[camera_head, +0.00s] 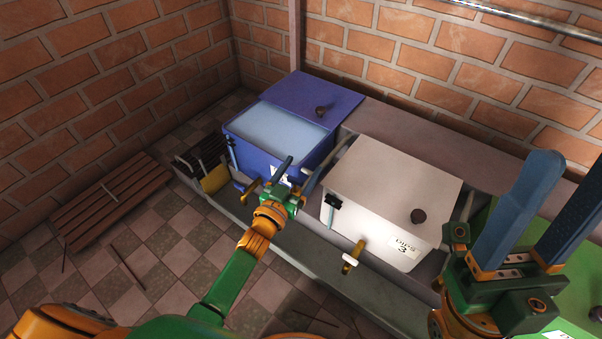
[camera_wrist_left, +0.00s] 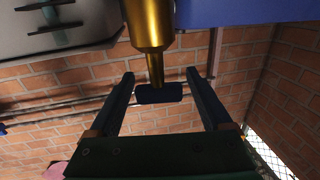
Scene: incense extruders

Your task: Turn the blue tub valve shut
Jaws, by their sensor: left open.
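The blue tub (camera_head: 262,150) stands at the back left with its lid pushed back and pale blue liquid inside. A brass valve (camera_head: 251,188) shows at its front, partly behind my left gripper (camera_head: 302,166). In the left wrist view a brass body (camera_wrist_left: 148,30) narrows to a dark handle (camera_wrist_left: 158,94). That handle is between the two spread fingers of my left gripper (camera_wrist_left: 160,76), with a gap on each side. The handle's exact angle is unclear. My right gripper (camera_head: 572,165) is at the right, fingers apart and empty.
A white tub (camera_head: 375,195) labelled DIPS 3, with its own brass valve (camera_head: 353,257), stands right of the blue tub. A green tub (camera_head: 575,285) is partly hidden behind my right gripper. A yellow object (camera_head: 215,178) lies left of the blue tub. A wooden pallet (camera_head: 115,200) lies on the floor.

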